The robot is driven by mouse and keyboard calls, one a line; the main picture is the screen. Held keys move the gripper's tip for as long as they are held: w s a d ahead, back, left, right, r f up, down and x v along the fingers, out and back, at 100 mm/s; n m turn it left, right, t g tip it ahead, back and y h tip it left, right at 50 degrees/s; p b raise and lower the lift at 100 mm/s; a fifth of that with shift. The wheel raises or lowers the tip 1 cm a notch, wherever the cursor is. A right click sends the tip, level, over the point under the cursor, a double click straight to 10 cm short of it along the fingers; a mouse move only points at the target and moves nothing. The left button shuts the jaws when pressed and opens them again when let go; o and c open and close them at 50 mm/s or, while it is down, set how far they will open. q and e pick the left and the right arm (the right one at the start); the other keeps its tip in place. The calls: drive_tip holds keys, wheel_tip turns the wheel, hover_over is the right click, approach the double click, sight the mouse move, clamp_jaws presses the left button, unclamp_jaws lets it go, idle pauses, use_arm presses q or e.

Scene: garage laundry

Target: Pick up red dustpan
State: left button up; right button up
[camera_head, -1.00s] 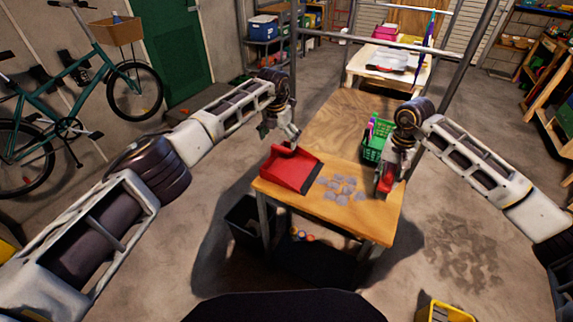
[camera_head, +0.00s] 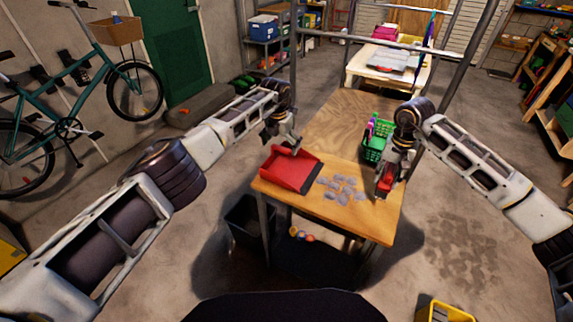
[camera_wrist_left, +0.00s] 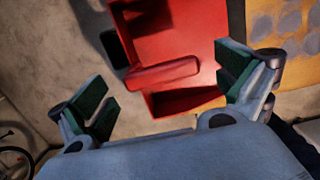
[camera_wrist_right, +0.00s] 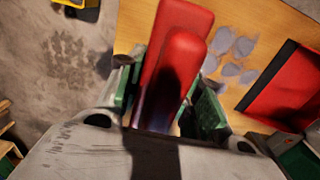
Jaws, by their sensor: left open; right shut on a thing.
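The red dustpan (camera_head: 292,172) lies on the near left of the wooden table, its dark-edged mouth facing right. In the left wrist view its handle (camera_wrist_left: 162,75) runs between the spread fingers of my left gripper (camera_wrist_left: 165,88). That gripper (camera_head: 289,143) is open just over the dustpan's far edge; I cannot tell whether it touches. My right gripper (camera_head: 387,178) is shut on a red brush-like object (camera_wrist_right: 178,65) at the table's right edge. The object's lower end is hidden by the gripper and shadow.
Grey scraps (camera_head: 341,189) lie on the table (camera_head: 350,218) between the grippers. A green basket (camera_head: 377,143) stands at the right edge, beyond my right gripper. The table's far middle is clear.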

use_arm(q)
drive_tip(key=shift+f, duration=1.05)
drive_tip(key=c, duration=1.4)
